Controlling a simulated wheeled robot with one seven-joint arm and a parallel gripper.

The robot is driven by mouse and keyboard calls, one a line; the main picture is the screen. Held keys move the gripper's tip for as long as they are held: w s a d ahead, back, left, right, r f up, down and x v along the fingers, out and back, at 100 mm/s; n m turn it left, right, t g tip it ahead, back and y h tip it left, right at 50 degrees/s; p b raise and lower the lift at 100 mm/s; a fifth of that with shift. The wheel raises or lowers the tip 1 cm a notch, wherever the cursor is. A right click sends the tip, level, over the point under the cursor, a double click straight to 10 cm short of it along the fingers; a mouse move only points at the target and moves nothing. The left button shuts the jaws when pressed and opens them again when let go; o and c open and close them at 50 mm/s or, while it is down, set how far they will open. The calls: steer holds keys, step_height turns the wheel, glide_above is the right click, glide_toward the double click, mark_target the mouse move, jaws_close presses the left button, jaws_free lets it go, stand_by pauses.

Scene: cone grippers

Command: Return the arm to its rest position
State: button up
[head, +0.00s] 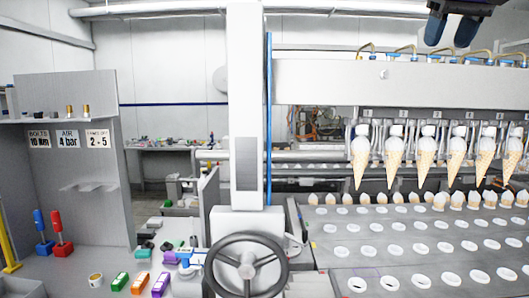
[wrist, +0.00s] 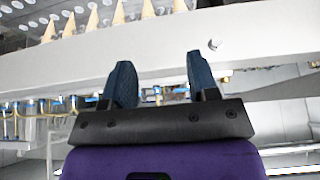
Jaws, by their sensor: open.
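My gripper (head: 451,27) shows at the top right of the head view, its dark blue fingers pointing down, above the white beam of the cone machine. In the wrist view my gripper (wrist: 160,82) is open, its two fingers apart with nothing between them. The white machine beam (wrist: 250,40) lies beyond the fingertips there. Most of my arm is out of view.
Several ice cream cones (head: 395,160) hang in a row under the white machine beam (head: 330,85). Below is a conveyor plate (head: 330,246) with holes. A white column (head: 245,60) and handwheel (head: 246,265) stand centrally. A grey tool shelf (head: 85,170) stands left.

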steer(key=s+a+f, duration=0.2)
steer(key=s+f, duration=0.8)
steer(key=f, duration=0.5)
steer(key=s+a+f, duration=0.2)
steer(key=s+f, duration=0.9)
steer(key=f, duration=0.5)
steer(key=shift+s+f, duration=0.1)
